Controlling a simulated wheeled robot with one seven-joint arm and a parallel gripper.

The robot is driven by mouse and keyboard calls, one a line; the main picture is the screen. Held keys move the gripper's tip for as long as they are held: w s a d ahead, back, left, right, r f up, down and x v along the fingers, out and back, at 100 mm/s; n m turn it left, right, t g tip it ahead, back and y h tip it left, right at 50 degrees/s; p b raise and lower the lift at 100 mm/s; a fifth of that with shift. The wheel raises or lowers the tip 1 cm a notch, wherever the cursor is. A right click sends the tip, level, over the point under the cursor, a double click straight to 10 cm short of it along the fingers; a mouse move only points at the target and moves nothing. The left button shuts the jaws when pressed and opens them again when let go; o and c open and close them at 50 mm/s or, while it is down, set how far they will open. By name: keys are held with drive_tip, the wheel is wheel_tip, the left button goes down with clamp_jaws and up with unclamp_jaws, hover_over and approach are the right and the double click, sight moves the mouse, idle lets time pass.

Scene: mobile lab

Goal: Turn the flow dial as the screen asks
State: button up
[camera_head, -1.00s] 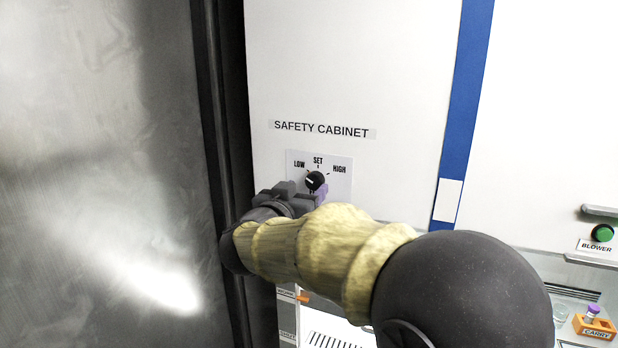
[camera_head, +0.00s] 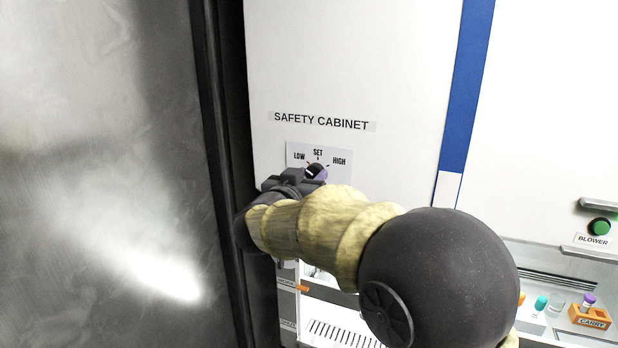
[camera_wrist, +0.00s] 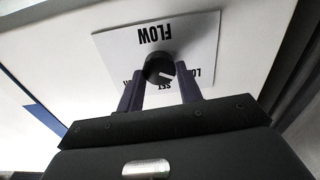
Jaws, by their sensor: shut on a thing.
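The flow dial (camera_head: 316,170) is a small black knob with a white pointer line, on a white plate (camera_head: 345,160) marked LOW, SET and HIGH under the SAFETY CABINET label. In the head view its pointer is partly covered. In the wrist view the dial (camera_wrist: 159,68) sits between the two purple fingers of my gripper (camera_wrist: 160,84), and its white line points to the right and slightly down in that upside-down view. My gripper (camera_head: 313,178) is shut on the dial. No screen shows in these frames.
A dark metal panel (camera_head: 100,150) stands close on the left. A blue stripe (camera_head: 467,90) runs down the cabinet front. On the right are a green BLOWER button (camera_head: 600,227) and an orange CARRY rack (camera_head: 590,317) with a purple-capped vial.

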drive_tip(key=shift+m+b, duration=0.4)
drive_tip(key=m+b, duration=0.4)
drive_tip(key=m, duration=0.1)
drive_tip(key=shift+f, duration=0.2)
drive_tip(key=m+b, duration=0.3)
drive_tip(key=shift+m, duration=0.4)
drive_tip(key=shift+d+r+m+b, duration=0.1)
drive_tip(key=shift+m+b, duration=0.85)
drive_tip(key=shift+m, duration=0.15)
drive_tip(key=o, duration=1)
drive_tip(key=shift+s, duration=0.15)
